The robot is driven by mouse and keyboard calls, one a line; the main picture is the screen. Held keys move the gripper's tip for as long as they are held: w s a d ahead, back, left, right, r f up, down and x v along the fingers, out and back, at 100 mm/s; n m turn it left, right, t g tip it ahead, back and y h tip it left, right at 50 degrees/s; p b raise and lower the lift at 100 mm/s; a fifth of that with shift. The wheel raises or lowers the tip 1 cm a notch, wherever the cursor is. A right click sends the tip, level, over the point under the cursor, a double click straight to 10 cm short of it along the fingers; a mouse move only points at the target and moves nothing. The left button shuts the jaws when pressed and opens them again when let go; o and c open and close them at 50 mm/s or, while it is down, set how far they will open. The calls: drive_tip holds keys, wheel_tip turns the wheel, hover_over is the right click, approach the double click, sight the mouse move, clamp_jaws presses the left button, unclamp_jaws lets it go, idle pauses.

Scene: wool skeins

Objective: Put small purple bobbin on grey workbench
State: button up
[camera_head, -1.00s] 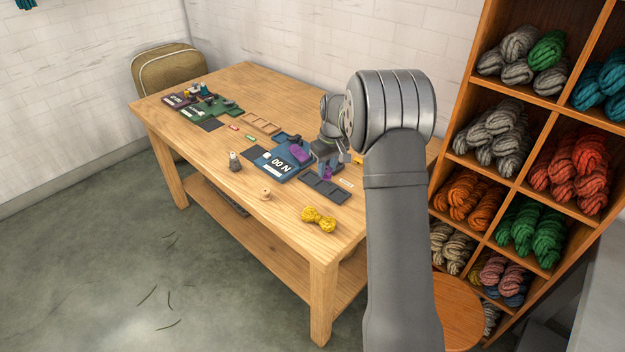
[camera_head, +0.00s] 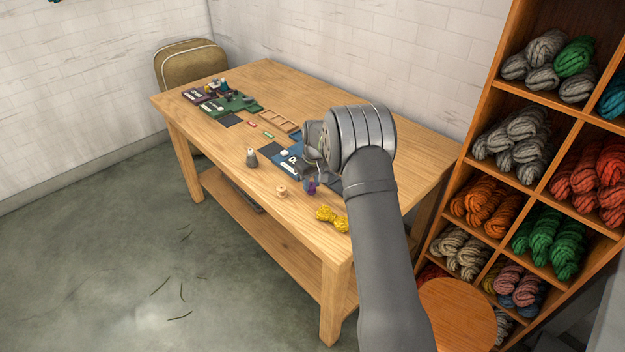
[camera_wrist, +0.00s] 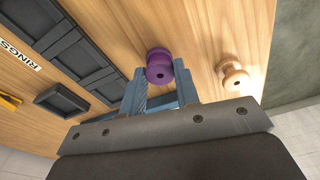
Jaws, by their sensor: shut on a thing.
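A small purple bobbin (camera_wrist: 159,68) is between the fingertips of my gripper (camera_wrist: 161,78) in the wrist view. My gripper is shut on it. In the head view the bobbin (camera_head: 312,188) shows as a small purple patch near the front edge of the table, behind the yellow skein. I cannot tell whether the bobbin touches the tabletop. The table (camera_head: 385,137) is light brown wood; I see no grey workbench in these frames.
A pale wooden spool (camera_wrist: 235,77) stands right of my gripper in the wrist view. A yellow skein (camera_head: 331,219) and a grey cone (camera_head: 251,158) stand near the front edge. Dark compartment trays (camera_wrist: 82,53) lie left. A yarn shelf (camera_head: 480,178) stands right.

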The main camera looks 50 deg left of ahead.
drive_tip(key=shift+f, duration=0.2)
drive_tip(key=o, duration=1)
drive_tip(key=shift+c, duration=0.2)
drive_tip(key=shift+o, duration=0.2)
wheel_tip(320, 180, up, 17)
drive_tip(key=d, duration=0.2)
drive_tip(key=shift+r, duration=0.15)
